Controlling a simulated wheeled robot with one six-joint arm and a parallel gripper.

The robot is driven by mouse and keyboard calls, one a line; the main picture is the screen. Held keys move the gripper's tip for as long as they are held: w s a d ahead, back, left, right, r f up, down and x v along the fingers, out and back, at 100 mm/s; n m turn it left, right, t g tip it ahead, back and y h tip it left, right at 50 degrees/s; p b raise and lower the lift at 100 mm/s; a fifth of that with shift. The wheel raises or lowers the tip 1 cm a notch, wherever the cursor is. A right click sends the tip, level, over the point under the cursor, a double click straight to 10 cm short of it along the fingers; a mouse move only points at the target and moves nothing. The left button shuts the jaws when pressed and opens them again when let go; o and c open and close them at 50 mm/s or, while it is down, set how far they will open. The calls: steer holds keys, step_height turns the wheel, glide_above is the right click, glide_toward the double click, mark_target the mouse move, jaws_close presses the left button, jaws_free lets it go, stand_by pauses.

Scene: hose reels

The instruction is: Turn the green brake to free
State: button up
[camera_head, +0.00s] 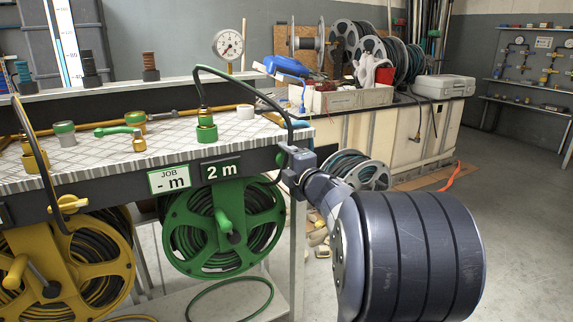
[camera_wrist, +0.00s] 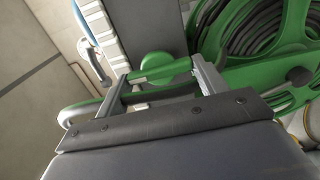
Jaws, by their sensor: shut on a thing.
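The green brake (camera_wrist: 155,66) is a green bar with a round hub. In the wrist view it lies between the two fingers of my gripper (camera_wrist: 160,76), which is shut on it. In the head view my gripper (camera_head: 293,166) is at the right end of the dark front rail, and only a little green of the brake (camera_head: 281,157) shows beside it. The green hose reel (camera_head: 202,249) hangs below the rail, to the left of my gripper; part of it also shows in the wrist view (camera_wrist: 282,84).
A yellow brake (camera_head: 68,205) sits above the yellow reel (camera_head: 97,262) at left. The rail carries a JOB sign (camera_head: 168,179) and a "2 m" sign (camera_head: 220,170). A black hose arches over the bench end near my gripper. Open floor lies to the right.

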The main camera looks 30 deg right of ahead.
steer(key=o, duration=1)
steer(key=s+p, duration=0.2)
steer(key=s, duration=0.8)
steer(key=shift+s+d, duration=0.2)
steer(key=shift+s, duration=0.2)
steer(key=w+b, duration=0.2)
steer(key=w, duration=0.9)
steer(key=shift+a, duration=0.2)
steer(key=shift+s, duration=0.1)
steer(key=shift+s, duration=0.1)
